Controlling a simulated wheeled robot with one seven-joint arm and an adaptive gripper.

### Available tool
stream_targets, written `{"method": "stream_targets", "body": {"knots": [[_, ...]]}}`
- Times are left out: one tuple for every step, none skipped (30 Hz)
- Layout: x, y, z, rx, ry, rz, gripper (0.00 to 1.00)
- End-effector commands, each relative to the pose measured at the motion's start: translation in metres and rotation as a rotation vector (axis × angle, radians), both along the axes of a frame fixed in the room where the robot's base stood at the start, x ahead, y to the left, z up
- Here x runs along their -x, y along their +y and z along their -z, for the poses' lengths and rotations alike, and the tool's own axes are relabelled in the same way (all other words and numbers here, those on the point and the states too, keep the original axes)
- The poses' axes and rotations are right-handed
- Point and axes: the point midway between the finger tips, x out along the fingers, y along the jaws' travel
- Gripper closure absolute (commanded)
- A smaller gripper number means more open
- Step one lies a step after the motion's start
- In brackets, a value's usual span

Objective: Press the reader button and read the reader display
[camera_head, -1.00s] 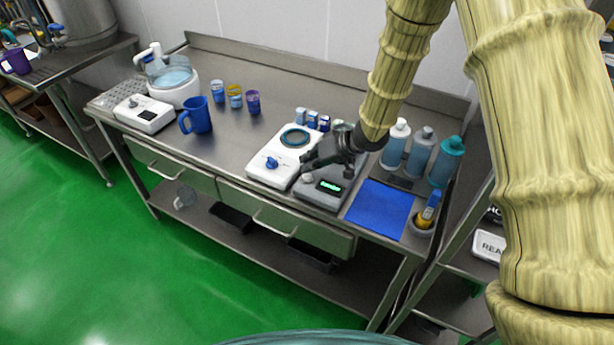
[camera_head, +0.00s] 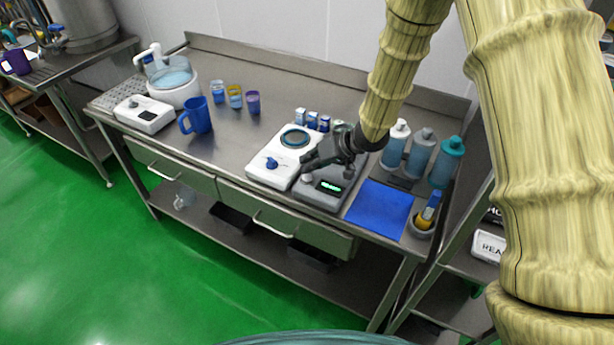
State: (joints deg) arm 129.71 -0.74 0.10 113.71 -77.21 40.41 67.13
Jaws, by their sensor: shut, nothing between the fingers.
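The reader (camera_head: 318,196) is a dark grey box on the steel bench, with a lit green display (camera_head: 328,187) on its front. The characters on the display are too small to read. A pale round button (camera_head: 307,178) shows at the reader's left front. My gripper (camera_head: 306,168) is shut and empty, with its fingertips just above and beside the button. I cannot tell whether they touch it. My gripper and wrist hide the back part of the reader.
A white device with a blue knob (camera_head: 271,163) stands directly left of the reader. A blue mat (camera_head: 380,209) lies to the right. Several bottles (camera_head: 394,146) stand behind the mat. A blue jug (camera_head: 197,116) and small cups (camera_head: 235,96) stand further left, with bare bench between.

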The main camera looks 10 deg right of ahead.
Motion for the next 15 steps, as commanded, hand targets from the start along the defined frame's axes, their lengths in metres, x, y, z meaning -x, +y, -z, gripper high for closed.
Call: {"method": "stream_targets", "body": {"knots": [[0.0, 0.0, 0.0, 0.0, 0.0, 0.0, 1.0], [0.0001, 0.0001, 0.0001, 0.0, 0.0, 0.0, 1.0], [0.0, 0.0, 0.0003, 0.0, 0.0, 0.0, 1.0], [0.0001, 0.0, 0.0008, 0.0, 0.001, 0.001, 1.0], [0.0002, 0.0, 0.0013, 0.0, 0.001, 0.001, 1.0], [0.0002, -0.0001, 0.0022, 0.0, 0.001, 0.0, 1.0], [0.0003, -0.0001, 0.003, 0.0, 0.001, 0.0, 1.0], [0.0003, -0.0002, 0.0039, 0.0, 0.001, 0.0, 1.0], [0.0004, -0.0003, 0.005, 0.0, 0.001, 0.001, 1.0], [0.0004, -0.0004, 0.0058, 0.0, 0.001, 0.001, 1.0], [0.0003, -0.0003, 0.0065, 0.0, 0.001, 0.001, 1.0], [0.0003, -0.0004, 0.0074, 0.0, 0.001, 0.001, 1.0], [0.0003, -0.0003, 0.0078, 0.0, 0.001, 0.001, 1.0], [0.0002, -0.0003, 0.008, 0.0, 0.001, 0.001, 1.0], [0.0002, -0.0003, 0.0082, 0.0, 0.0, 0.0, 1.0]]}}
